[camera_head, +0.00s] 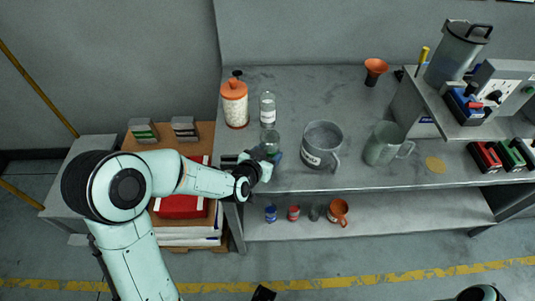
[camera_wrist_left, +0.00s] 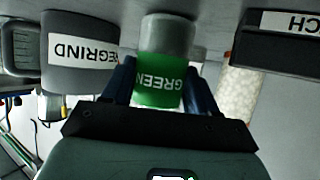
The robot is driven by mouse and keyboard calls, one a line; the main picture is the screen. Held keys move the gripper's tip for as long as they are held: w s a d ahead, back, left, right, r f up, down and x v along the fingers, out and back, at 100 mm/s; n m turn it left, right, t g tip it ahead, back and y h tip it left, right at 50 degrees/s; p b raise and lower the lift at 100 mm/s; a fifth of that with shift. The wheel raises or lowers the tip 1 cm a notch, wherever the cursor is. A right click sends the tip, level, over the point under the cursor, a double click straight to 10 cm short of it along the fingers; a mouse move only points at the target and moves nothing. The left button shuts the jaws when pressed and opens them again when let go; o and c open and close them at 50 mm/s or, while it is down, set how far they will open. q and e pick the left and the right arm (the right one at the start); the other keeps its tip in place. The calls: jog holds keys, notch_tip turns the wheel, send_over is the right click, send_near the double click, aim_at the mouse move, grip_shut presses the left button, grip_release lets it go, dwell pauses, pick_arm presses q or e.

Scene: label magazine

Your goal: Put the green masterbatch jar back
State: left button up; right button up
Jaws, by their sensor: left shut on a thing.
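The green masterbatch jar (camera_wrist_left: 160,82) has a green band lettered GREEN and a grey end, and it sits between the fingers of my left gripper (camera_wrist_left: 160,95) in the left wrist view. In the head view my left gripper (camera_head: 268,158) is at the front left of the grey bench (camera_head: 300,84), shut on the jar (camera_head: 270,138), partly hidden by the fingers. Whether the jar touches the bench top is unclear. A dark piece at the bottom edge of the head view may be my right gripper (camera_head: 263,293); its fingers cannot be made out.
A clear bottle (camera_head: 268,108) and an orange-lidded jar (camera_head: 235,103) stand behind the gripper. A grey labelled jug (camera_head: 321,145) is close to its right. Blue (camera_head: 270,213) and red (camera_head: 294,212) small jars, a grey one and an orange mug (camera_head: 338,211) are on the lower shelf.

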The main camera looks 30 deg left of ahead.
pick_arm(q)
jog(key=shift+f, duration=0.15)
jog(key=o, duration=1.1)
pick_arm(e)
jog(key=shift+f, duration=0.15)
pick_arm(q)
jog(key=shift+o, duration=0.2)
jog(key=shift+r, duration=0.25)
jog(key=b+v, duration=0.5)
jog(key=v, duration=0.7)
pick_arm(e)
jog(key=shift+t, duration=0.4)
jog(key=shift+w+f, duration=0.3)
jog(key=shift+f, duration=0.35)
jog(key=shift+w+f, duration=0.3)
jog(key=shift+f, duration=0.4)
jog(key=shift+w+f, duration=0.3)
jog(key=shift+f, duration=0.35)
pick_arm(q)
jog(key=shift+f, duration=0.1)
